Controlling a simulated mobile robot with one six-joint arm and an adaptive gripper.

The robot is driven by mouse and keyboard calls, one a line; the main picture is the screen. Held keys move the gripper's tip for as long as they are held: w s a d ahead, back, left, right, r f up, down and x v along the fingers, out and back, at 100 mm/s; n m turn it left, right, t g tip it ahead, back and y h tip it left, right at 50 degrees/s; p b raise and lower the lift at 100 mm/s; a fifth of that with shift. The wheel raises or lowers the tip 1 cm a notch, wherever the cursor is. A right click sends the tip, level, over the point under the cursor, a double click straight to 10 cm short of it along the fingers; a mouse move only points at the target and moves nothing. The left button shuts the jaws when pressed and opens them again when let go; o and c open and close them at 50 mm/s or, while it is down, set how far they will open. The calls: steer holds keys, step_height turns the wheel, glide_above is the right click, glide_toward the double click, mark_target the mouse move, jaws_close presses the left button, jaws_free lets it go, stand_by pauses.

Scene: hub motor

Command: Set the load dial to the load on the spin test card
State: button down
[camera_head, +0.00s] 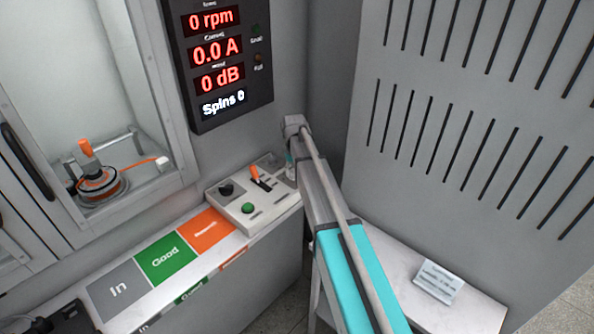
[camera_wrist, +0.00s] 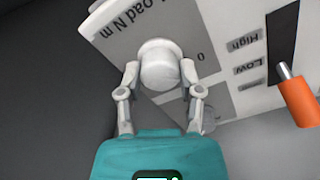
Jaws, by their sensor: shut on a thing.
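The load dial (camera_wrist: 160,66) is a pale round knob on a panel marked "Load N m" in the wrist view, with a "0" mark to its right. Other scale marks and the dial's pointer are not clear. My gripper (camera_wrist: 159,72) is shut on the dial, one finger on each side. In the head view my arm hides the dial and the gripper. The spin test card (camera_head: 438,284) seems to be the small white card on the ledge at the lower right; its print is too blurred to read.
An orange lever (camera_wrist: 298,98) stands right of the dial beside "High" and "Low" labels. The control box (camera_head: 282,200) also has a green button (camera_head: 249,208) and a black knob (camera_head: 227,188). The display (camera_head: 218,60) reads 0 rpm, 0.0 A, 0 dB, Spins 0.

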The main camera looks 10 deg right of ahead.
steer(key=m, duration=0.6)
steer(key=shift+m, duration=0.3)
stand_by(0.4)
steer(key=shift+c, duration=1.3)
jaws_free()
